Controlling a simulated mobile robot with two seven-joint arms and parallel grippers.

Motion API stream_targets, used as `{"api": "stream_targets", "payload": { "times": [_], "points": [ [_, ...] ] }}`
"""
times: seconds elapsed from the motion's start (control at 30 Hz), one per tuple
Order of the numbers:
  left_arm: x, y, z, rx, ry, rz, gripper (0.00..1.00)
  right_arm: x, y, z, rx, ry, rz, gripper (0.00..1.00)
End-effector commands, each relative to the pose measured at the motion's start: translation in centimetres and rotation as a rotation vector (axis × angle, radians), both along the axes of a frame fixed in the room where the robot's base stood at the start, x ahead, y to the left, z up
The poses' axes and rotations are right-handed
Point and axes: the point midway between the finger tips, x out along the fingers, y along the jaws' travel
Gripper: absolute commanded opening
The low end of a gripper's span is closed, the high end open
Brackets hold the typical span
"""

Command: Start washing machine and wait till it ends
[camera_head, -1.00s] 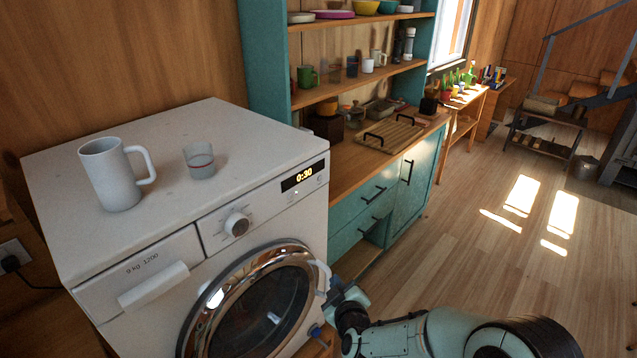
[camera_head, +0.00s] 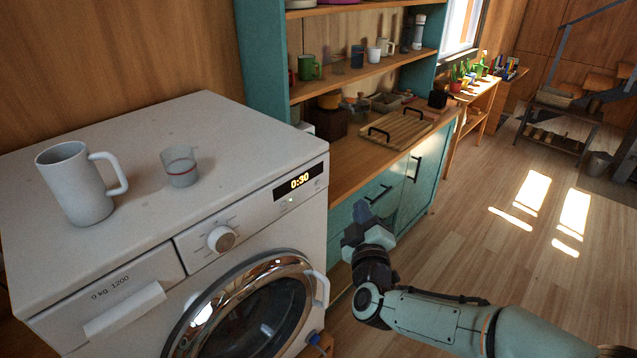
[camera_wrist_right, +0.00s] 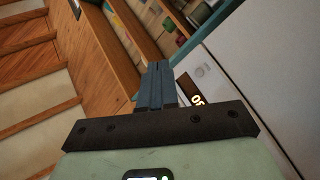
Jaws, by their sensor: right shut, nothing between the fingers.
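The white washing machine (camera_head: 130,140) stands at the left in the head view. Its display (camera_head: 299,181) reads 0:30, and a round knob (camera_head: 221,240) sits to the left of it. The round glass door (camera_head: 262,318) with a chrome ring looks closed, its white handle (camera_head: 321,290) on the right side. My right gripper (camera_head: 358,216) is shut and empty, to the right of the machine's front, apart from it. In the right wrist view its fingers (camera_wrist_right: 157,88) are together, with part of the display (camera_wrist_right: 198,100) beyond. My left gripper is out of view.
A white mug (camera_head: 75,185) and a small glass (camera_head: 181,167) stand on the machine's top. A teal cabinet (camera_head: 422,185) with a wooden counter, holding a slatted board (camera_head: 398,129), is beside the machine. The wooden floor (camera_head: 480,235) to the right is open.

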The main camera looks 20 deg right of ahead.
Motion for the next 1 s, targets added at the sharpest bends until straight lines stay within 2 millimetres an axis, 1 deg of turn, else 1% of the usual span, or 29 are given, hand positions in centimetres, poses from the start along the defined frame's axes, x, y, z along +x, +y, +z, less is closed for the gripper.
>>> {"api": "stream_targets", "payload": {
  "times": [0.17, 0.5, 0.63, 0.8, 1.0],
  "points": [
    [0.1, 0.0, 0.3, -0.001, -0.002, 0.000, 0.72, 1.1, 0.5, 0.0, 0.000, 0.001, 0.002, 0.00],
    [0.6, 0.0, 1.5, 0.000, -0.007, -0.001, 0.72, 5.4, 2.3, 0.2, 0.000, 0.000, 0.002, 0.00],
    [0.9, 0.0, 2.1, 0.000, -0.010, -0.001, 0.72, 6.8, 2.8, 0.2, -0.001, 0.001, 0.002, 0.00],
    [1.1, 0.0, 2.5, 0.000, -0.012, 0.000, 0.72, 7.8, 3.2, 0.1, 0.000, 0.001, 0.001, 0.00],
    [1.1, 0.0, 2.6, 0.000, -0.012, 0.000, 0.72, 8.1, 3.4, 0.0, 0.001, 0.000, 0.001, 0.00]
  ]
}}
